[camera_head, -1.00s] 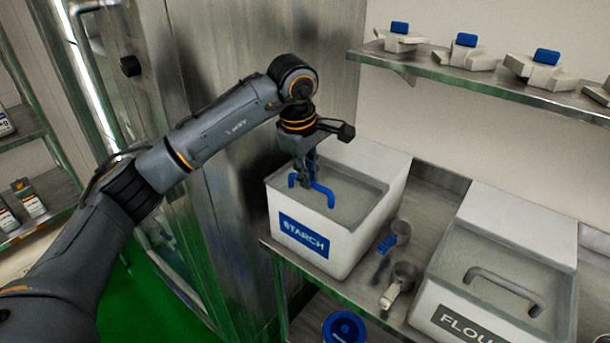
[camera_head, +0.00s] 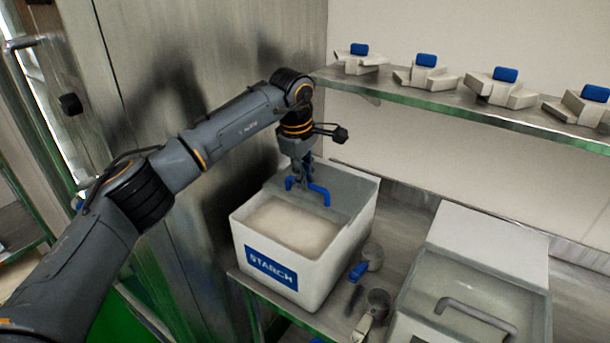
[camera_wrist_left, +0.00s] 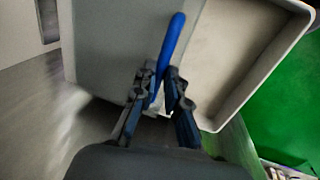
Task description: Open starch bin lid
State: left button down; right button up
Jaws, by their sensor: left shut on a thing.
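The white starch bin (camera_head: 345,262) with a blue STARCH label stands on the metal shelf. Its grey lid (camera_head: 345,193) is slid toward the back, and pale powder shows in the open front part. My left gripper (camera_head: 305,183) is shut on the blue lid handle (camera_head: 320,194), above the back half of the bin. In the left wrist view the fingers (camera_wrist_left: 161,92) close on the blue handle (camera_wrist_left: 172,48), with the lid (camera_wrist_left: 115,55) on the left and the open bin (camera_wrist_left: 235,50) on the right. My right gripper is not in view.
A flour bin (camera_head: 485,235) with a grey handle stands to the right. A wall shelf (camera_head: 440,105) with several blue-topped white parts hangs above. A steel cabinet wall (camera_head: 200,90) is close on the left.

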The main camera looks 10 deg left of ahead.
pick_arm(q)
jog(key=c, duration=1.4)
grip_release()
jog(key=shift+s, duration=0.1)
jog(key=shift+o, duration=0.2)
jog(key=shift+f, duration=0.1)
notch_tip(320, 180, up, 12)
jog(key=s, duration=0.1)
jog(key=shift+s+a+f, duration=0.15)
jog(key=shift+s+a, duration=0.2)
jog(key=shift+s, duration=0.05)
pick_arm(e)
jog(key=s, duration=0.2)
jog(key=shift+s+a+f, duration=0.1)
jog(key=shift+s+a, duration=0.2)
